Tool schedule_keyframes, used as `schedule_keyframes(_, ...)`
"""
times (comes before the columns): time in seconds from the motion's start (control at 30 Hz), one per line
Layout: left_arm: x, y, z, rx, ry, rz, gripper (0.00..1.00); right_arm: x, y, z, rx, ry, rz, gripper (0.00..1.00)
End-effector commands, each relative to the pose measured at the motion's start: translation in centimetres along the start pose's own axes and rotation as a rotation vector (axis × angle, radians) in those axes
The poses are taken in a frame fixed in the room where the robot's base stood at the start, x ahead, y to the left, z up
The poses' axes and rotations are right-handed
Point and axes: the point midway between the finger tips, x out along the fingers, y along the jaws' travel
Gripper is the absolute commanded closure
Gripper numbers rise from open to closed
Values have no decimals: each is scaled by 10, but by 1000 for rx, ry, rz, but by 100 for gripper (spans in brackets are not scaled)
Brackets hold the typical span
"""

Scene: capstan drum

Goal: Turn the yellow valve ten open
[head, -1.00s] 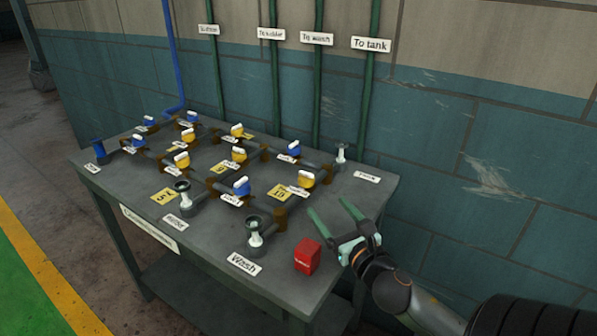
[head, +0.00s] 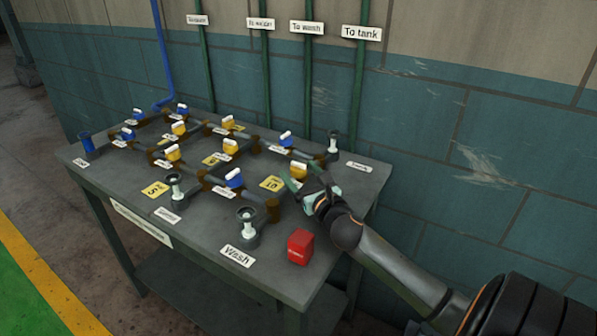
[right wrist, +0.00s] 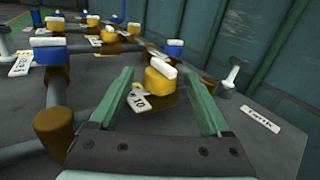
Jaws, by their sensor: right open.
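The yellow valve (head: 298,170) near the yellow "10" plate (head: 271,183) stands at the right of the bench's pipework, with a white bar handle on top. In the right wrist view the yellow valve (right wrist: 159,83) shows its white handle (right wrist: 161,68) lying roughly crosswise between my fingers, and a small tag reading 10 (right wrist: 139,103) beside it. My right gripper (head: 298,184) is open, its green fingers on either side of the valve. In the right wrist view gaps show between the valve and both fingers of my gripper (right wrist: 157,73). My left gripper is not in view.
A red box (head: 301,246) stands on the grey bench (head: 205,245) below my right wrist. Other blue valves (head: 234,178) and yellow valves (head: 230,147) sit left. A grey fitting with a white stem (head: 246,225) stands near the front. The wall is behind.

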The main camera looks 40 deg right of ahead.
Motion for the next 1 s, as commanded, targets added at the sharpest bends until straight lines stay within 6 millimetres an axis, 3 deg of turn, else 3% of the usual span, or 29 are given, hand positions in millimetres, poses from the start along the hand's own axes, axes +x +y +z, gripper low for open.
schedule_keyframes(0.2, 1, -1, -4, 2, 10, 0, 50, 12, 0, 0, 0, 0, 0, 19)
schedule_keyframes(0.47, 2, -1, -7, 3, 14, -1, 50, 12, 0, 0, -1, 0, 0, 19)
schedule_keyframes(1.0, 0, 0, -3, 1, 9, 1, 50, 12, 0, 0, -1, 0, 0, 77)
